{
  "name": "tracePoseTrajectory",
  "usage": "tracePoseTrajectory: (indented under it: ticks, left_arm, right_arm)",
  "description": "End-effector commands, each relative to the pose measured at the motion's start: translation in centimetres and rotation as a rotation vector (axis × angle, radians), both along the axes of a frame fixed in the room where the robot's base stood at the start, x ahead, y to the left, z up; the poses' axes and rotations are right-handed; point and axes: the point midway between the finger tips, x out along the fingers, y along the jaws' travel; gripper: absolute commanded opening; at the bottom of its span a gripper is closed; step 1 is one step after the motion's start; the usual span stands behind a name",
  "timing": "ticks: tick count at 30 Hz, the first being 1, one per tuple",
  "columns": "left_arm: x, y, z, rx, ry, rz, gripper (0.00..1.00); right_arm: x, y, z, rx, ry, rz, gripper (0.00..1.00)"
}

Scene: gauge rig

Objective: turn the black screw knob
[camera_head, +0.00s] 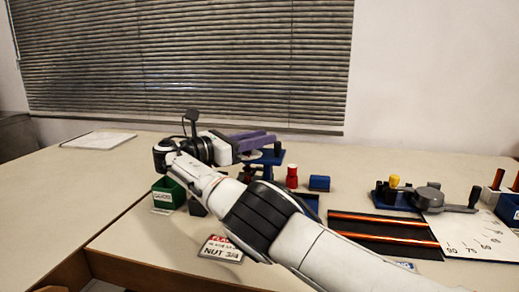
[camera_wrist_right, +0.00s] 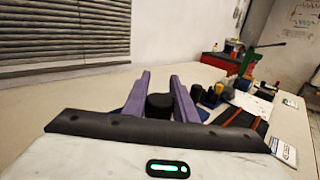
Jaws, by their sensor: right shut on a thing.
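My right gripper (camera_head: 262,139) has purple fingers and reaches over a blue stand (camera_head: 270,158) near the middle of the table. In the right wrist view the purple fingers (camera_wrist_right: 161,82) stand on either side of a black round knob (camera_wrist_right: 159,104), and the gripper is shut on it. In the head view the fingers and wrist mostly hide this knob. A small dark part (camera_head: 278,148) shows at the stand just past the fingertips. My left gripper is not in view.
A red piece (camera_head: 292,177) and a blue block (camera_head: 320,183) stand right of the stand. A green box (camera_head: 168,193) and a NUT card (camera_head: 221,249) lie nearer. A grey device with a yellow knob (camera_head: 394,181) is at right. The table's back left is mostly clear.

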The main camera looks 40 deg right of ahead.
Motion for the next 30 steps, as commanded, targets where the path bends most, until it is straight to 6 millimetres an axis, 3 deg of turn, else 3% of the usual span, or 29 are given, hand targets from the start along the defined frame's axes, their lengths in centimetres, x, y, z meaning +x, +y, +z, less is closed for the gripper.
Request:
tracePoseTrajectory:
  ticks: [18, 19, 21, 30]
  left_arm:
    - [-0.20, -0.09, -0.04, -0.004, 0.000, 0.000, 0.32]
    - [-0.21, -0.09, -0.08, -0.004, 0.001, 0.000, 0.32]
    - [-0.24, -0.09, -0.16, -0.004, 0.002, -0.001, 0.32]
    - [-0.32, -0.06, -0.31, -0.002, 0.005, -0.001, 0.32]
  right_arm:
    - [0.06, 0.19, 0.22, 0.000, -0.003, 0.002, 0.03]
    - [0.06, 0.20, 0.22, 0.000, -0.003, 0.002, 0.30]
    - [0.04, 0.20, 0.20, 0.000, -0.003, 0.002, 0.42]
    - [-0.05, 0.15, 0.12, 0.000, 0.000, -0.002, 0.44]
